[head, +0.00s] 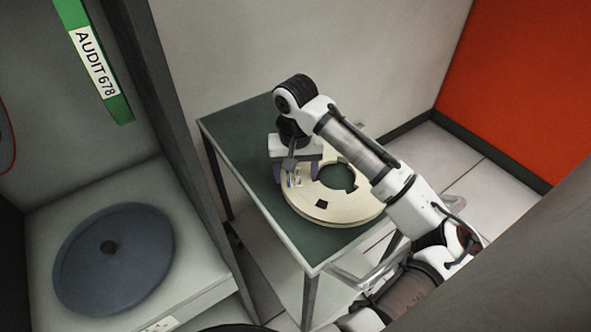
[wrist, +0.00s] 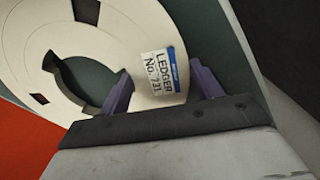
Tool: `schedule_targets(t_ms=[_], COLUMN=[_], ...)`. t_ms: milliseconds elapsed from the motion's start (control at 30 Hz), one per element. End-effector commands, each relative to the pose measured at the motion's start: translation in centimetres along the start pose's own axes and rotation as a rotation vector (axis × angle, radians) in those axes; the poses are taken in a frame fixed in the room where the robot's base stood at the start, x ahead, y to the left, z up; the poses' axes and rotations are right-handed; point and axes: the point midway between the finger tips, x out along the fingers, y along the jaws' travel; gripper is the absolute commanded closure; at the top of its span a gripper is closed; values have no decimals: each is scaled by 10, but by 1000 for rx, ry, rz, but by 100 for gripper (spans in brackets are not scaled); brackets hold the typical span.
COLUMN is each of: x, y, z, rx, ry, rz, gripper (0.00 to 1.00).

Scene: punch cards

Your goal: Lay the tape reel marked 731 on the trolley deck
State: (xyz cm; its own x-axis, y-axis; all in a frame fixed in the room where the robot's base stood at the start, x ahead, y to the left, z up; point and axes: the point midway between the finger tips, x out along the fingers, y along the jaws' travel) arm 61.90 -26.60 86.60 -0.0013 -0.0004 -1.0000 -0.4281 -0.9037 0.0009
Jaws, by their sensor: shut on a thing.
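The cream tape reel (head: 318,205) has a wide centre hole and lies flat over the green deck of the trolley (head: 236,116). I cannot tell whether it touches the deck or hangs just above it. In the wrist view the reel (wrist: 118,32) carries a white and blue label reading LEDGER No. 731. My gripper (head: 296,170) is shut on the reel's ring beside the label. Its purple fingers also show in the wrist view (wrist: 160,90), one on each side of the label. Part of the reel's right side is hidden behind my arm.
A blue-grey disc (head: 140,255) lies on a pale shelf at the left. A dark post (head: 165,110) stands between shelf and trolley. A green AUDIT 678 strip (head: 95,62) hangs above. The trolley's far left deck is bare. An orange panel (head: 530,90) stands at the right.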

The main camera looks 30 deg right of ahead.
Motion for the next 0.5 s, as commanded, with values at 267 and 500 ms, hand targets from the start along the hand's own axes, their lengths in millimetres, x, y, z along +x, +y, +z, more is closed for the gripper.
schedule_targets(t_ms=[267,500], x=[4,5], y=[0,0], z=[0,0], rx=[0,0], ry=[1,1], rz=[1,0], gripper=[33,10])
